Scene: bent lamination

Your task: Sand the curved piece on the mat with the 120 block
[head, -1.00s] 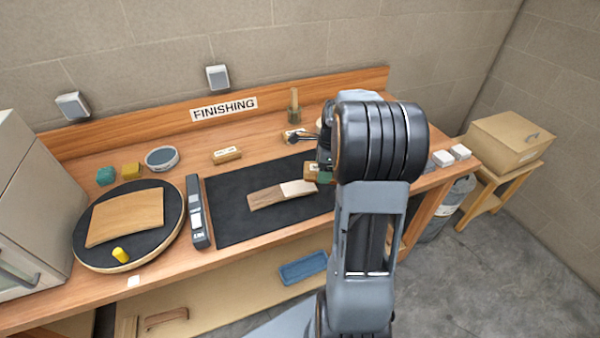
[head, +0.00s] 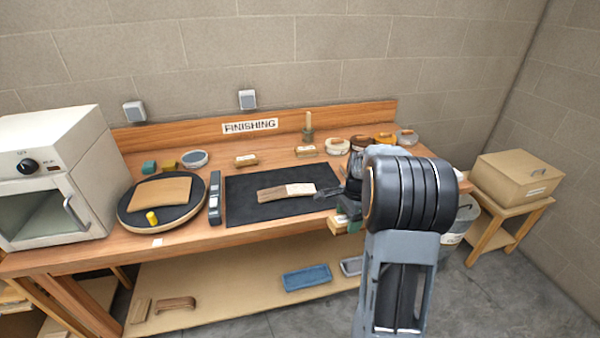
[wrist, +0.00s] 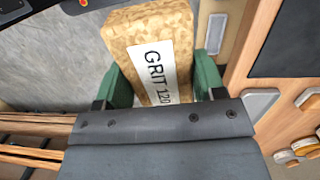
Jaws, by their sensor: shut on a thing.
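The curved piece (head: 272,193) lies on the black mat (head: 245,210). Its left part is darker brown and its right part (head: 300,188) is pale. My gripper (wrist: 165,82) is shut on the 120 block (wrist: 140,35), a tan block with a white "GRIT 120" label between the green finger pads in the wrist view. In the head view, my gripper (head: 347,217) is at the bench's front edge, right of the mat and apart from the curved piece. My arm hides part of the bench there.
A round black turntable (head: 135,212) holds a curved wooden panel (head: 160,191). A dark long tool (head: 214,205) stands between it and the mat. Two small blocks (head: 246,160) (head: 307,151) sit behind the mat. A blue tray (head: 307,278) lies on the lower shelf.

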